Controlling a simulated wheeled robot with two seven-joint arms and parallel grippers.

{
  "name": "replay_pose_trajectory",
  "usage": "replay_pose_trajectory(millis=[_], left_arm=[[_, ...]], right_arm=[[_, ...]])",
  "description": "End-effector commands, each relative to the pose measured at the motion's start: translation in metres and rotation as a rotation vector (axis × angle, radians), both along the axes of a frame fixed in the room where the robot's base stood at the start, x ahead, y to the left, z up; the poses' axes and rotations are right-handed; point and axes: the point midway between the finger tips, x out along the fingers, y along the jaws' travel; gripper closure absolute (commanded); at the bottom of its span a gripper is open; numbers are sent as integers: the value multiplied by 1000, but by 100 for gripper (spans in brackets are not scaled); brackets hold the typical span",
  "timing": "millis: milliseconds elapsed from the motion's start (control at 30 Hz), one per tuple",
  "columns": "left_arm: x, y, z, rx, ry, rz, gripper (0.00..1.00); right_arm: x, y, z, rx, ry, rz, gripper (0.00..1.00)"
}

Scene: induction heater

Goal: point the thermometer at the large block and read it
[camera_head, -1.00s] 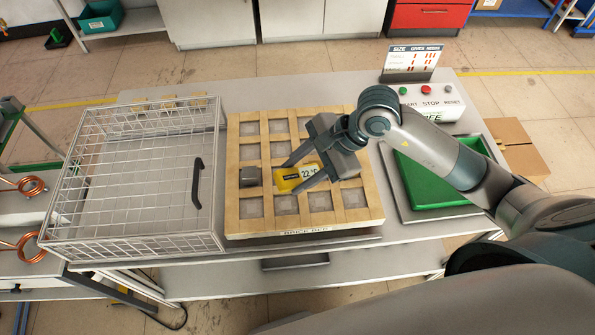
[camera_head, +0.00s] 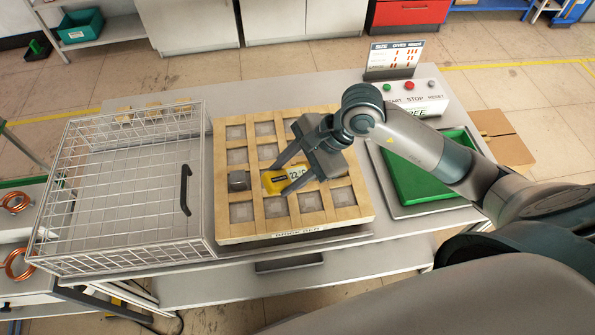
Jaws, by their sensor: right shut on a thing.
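A dark grey metal block (camera_head: 239,180) sits on the left side of the wooden-framed brick bed (camera_head: 296,231). It is the only such block I see on the bed; its size class cannot be told. My right gripper (camera_head: 286,176) is shut on a yellow thermometer (camera_head: 273,182), holding it over the bed just right of the block. The thermometer's dark end faces left, towards the block, with a small gap between them in the picture. Its pale display faces up and seems to read about 22 °C, partly covered by the gripper. My left gripper is out of view.
A wire cage (camera_head: 120,262) with a black handle stands left of the bed. A green tray (camera_head: 402,189) lies right, below my right arm. Behind it are a START/STOP/RESET panel (camera_head: 418,107) and a size sign (camera_head: 392,60). Copper coils (camera_head: 17,264) are at far left.

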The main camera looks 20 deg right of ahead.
Motion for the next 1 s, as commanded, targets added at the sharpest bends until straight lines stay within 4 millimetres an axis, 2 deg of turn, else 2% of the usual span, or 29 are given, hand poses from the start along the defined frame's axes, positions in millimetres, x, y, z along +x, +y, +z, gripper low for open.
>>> replay_pose_trajectory(millis=[167,267,500,633,767,1000], left_arm=[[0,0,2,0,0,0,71],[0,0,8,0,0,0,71],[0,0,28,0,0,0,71],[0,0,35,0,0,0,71],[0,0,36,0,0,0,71],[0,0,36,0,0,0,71]], right_arm=[[0,0,4,0,-1,0,87],[1,0,16,0,-4,0,87],[1,0,64,0,-6,1,87],[1,0,84,0,-4,1,87],[0,0,91,0,-1,1,87],[0,0,90,0,0,0,87]])
